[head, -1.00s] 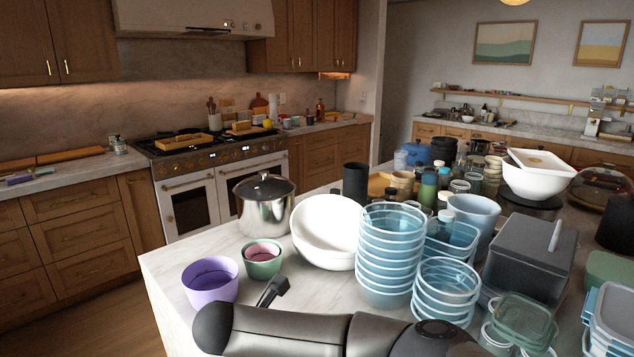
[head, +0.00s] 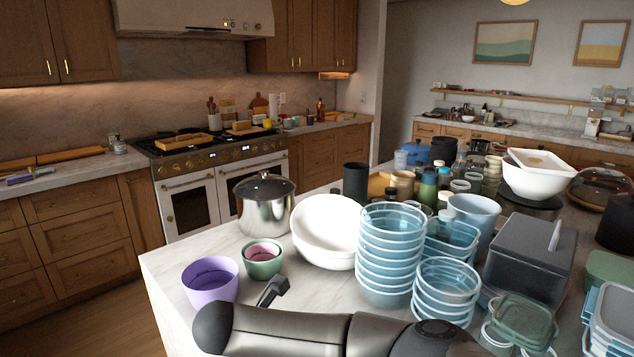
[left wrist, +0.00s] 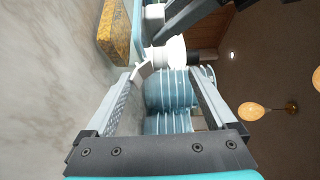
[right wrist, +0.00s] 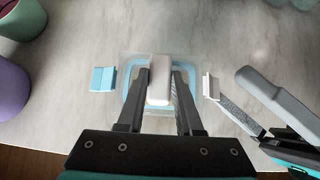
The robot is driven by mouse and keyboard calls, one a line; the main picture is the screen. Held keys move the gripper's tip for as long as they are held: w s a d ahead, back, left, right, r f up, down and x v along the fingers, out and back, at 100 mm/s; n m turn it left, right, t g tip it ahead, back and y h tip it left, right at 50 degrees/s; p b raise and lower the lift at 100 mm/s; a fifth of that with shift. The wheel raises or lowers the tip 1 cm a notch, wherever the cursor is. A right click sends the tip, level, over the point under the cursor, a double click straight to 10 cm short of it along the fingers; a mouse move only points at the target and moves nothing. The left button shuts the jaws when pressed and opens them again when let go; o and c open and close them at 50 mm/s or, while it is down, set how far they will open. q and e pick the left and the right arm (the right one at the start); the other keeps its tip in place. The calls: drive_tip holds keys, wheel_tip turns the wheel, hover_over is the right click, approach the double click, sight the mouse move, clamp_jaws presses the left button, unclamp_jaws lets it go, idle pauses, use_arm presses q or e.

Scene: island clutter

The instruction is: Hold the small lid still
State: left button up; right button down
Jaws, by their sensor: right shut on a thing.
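A small clear lid with a blue rim (right wrist: 128,95) lies on the marble counter in the right wrist view. It has a blue side flap (right wrist: 103,79) and a white side flap (right wrist: 210,87). My right gripper (right wrist: 161,82) is shut on a white block (right wrist: 159,68) over the lid's middle; I cannot tell if the block belongs to the lid. My left gripper (left wrist: 172,75) is open, its fingers well apart, low beside the lid. One fingertip is close to a pale flap (left wrist: 144,72); contact is unclear. The lid is not visible in the head view, where my arm covers the counter's front.
A purple bowl (head: 210,282) and a green bowl (head: 262,262) stand at the counter's left. Behind are a white bowl (head: 325,232) and a steel pot (head: 266,210). Stacked blue containers (head: 386,265) and a grey box (head: 527,258) crowd the right. A yellow-brown slab (left wrist: 116,28) shows in the left wrist view.

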use_arm(q)
drive_tip(key=shift+s+d+r, duration=0.15)
drive_tip(key=shift+s+d, duration=0.65)
drive_tip(key=shift+s+d+r, duration=0.15)
drive_tip(key=shift+s+d, duration=0.6)
drive_tip(key=shift+d, duration=0.05)
use_arm(e)
drive_tip(key=shift+s+d+f, duration=0.1)
drive_tip(key=shift+f, duration=0.1)
use_arm(q)
drive_tip(key=shift+s+d, duration=0.1)
